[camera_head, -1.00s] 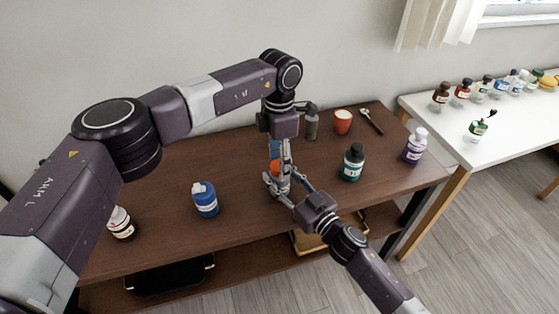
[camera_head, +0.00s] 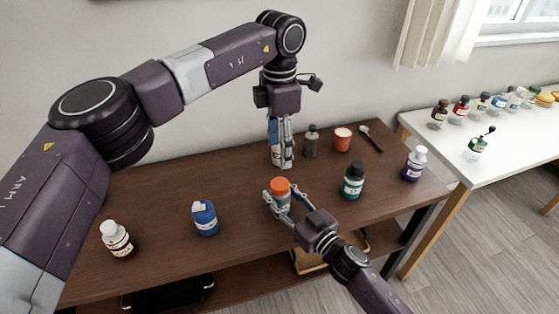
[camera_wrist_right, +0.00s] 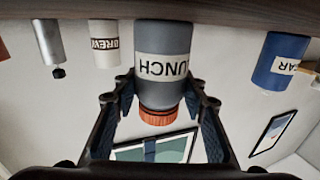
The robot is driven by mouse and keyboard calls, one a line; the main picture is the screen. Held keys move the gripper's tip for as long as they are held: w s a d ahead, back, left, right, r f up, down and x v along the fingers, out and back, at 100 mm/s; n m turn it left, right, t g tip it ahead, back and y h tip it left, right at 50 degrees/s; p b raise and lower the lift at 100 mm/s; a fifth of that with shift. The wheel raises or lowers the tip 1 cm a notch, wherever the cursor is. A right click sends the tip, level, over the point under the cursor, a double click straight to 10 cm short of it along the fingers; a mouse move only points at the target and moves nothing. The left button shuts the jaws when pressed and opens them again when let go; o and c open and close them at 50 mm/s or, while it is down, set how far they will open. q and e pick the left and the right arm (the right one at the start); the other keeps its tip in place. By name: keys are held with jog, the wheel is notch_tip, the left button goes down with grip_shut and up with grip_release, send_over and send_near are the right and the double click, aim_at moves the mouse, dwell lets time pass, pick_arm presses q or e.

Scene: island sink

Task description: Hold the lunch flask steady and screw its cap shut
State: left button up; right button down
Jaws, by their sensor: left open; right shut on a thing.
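The lunch flask (camera_head: 282,201) stands upright on the brown table with its orange cap (camera_head: 280,185) on top. In the right wrist view, which is upside down, the grey flask (camera_wrist_right: 164,95) shows part of a "LUNCH" label, and the orange cap (camera_wrist_right: 160,117) sits on its end. My right gripper (camera_head: 281,203) is shut around the flask body; its fingers flank it in the wrist view. My left gripper (camera_head: 282,158) is open and empty, pointing down, apart from the cap and above and behind it in the head view.
A blue bottle (camera_head: 205,218) and a dark bottle with white cap (camera_head: 117,240) stand left. A grey bottle (camera_head: 311,142), orange cup (camera_head: 343,139), spoon (camera_head: 371,139), green bottle (camera_head: 352,180) and purple bottle (camera_head: 414,164) stand right. A white table (camera_head: 510,145) holds several bottles.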

pick_arm(q)
jog(key=shift+r, duration=0.45)
pick_arm(e)
jog(key=c, duration=1.1)
grip_release()
jog(key=v, duration=1.2)
